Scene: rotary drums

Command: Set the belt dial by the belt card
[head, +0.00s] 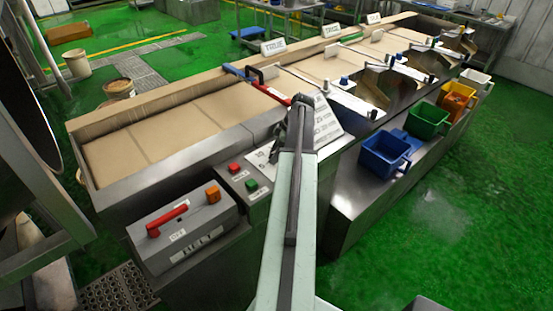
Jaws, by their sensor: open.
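A white card (326,124) with printed lines stands tilted at the near end of the belt machine; its text is too small to read fully, and my arm covers its left part. My gripper (301,101) is at the far end of my arm, dark and small, open, just in front of the card's left edge. I see nothing held in it. A label plate (259,155) with a number shows just left of my arm. The belt dial is not clearly visible; my arm may hide it.
A grey box (185,232) carries a red lever (167,219) and an orange button (213,194). A red button (234,168) and a green button (252,185) are beside it. The tan belt (160,125) runs behind. Blue (385,158) and green (428,120) bins stand right.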

